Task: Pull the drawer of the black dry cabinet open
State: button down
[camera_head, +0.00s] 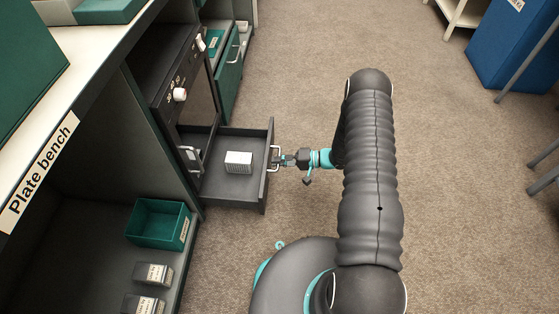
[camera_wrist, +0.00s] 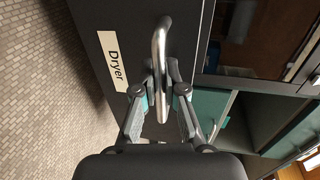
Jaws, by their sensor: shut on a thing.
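The drawer front bears a metal bar handle (camera_head: 274,158), also seen upright in the wrist view (camera_wrist: 160,45) beside a "Dryer" label (camera_wrist: 112,60). My gripper (camera_head: 282,160) is at the handle, with its fingers (camera_wrist: 163,92) on either side of the bar and shut on it. The exact finger contact is partly hidden behind the bar.
The plate bench (camera_head: 92,70) runs along the left, with a green open box (camera_head: 158,222) and small labelled boxes (camera_head: 152,273) on its lower shelf. A green drawer (camera_head: 229,78) lies beyond the cabinet. A blue bin (camera_head: 510,45) stands far right. Carpet is clear between.

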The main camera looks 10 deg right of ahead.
jog(key=shift+s, duration=0.1)
jog(key=c, duration=1.2)
grip_release()
jog(key=shift+c, duration=0.2)
jog(key=v, duration=1.2)
